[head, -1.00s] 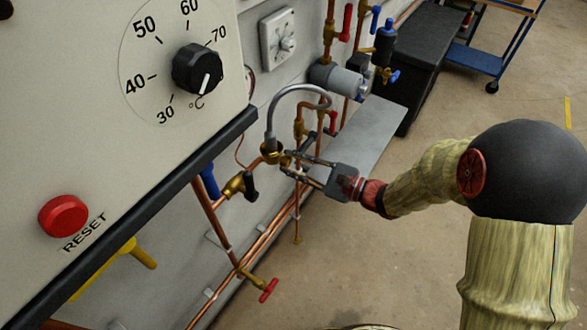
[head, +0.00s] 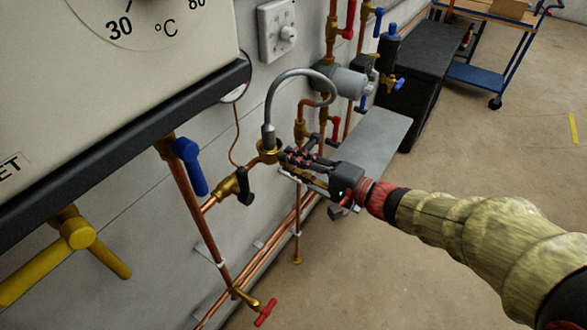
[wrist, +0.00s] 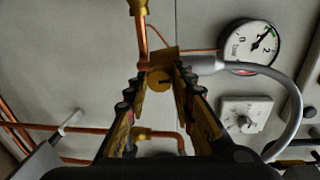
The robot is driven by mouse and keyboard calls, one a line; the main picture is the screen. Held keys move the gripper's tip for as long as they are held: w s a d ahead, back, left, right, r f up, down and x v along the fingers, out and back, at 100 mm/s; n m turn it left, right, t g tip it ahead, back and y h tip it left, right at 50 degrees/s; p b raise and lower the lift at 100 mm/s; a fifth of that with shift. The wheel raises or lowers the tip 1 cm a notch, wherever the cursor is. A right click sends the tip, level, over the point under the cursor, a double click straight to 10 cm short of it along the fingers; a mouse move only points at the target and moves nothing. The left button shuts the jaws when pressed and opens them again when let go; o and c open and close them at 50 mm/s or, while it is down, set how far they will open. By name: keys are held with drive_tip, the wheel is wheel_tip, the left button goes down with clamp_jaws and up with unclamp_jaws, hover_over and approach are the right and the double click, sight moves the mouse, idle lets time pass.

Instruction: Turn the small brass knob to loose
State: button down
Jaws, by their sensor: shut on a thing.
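The small brass knob (wrist: 159,81) shows in the wrist view as a round brass face with a dark mark, between my fingertips. My gripper (wrist: 160,76) is shut on it, with one finger at each side. In the head view my gripper (head: 284,160) reaches in from the right to the brass fitting (head: 268,151) below the grey curved hose. There the fingers largely hide the knob. I cannot read a loose or tight marking.
The grey hose (head: 272,93) arches just above my gripper. A black-handled brass valve (head: 236,186) and a blue lever (head: 190,166) are to the left. A grey shelf (head: 372,140) lies behind. A pressure gauge (wrist: 250,46) is at the wrist view's upper right.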

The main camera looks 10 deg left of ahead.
drive_tip(key=shift+s+f+n+t, duration=0.15)
drive_tip(key=shift+n+t, duration=0.4)
drive_tip(key=shift+n, duration=3.3)
drive_tip(key=shift+f+n+t, duration=0.1)
drive_tip(key=shift+n+t, duration=0.45)
drive_tip(key=shift+n, duration=3.3)
drive_tip(key=c, duration=1.5)
unclamp_jaws()
drive_tip(key=v, duration=1.2)
drive_tip(key=shift+f, duration=0.15)
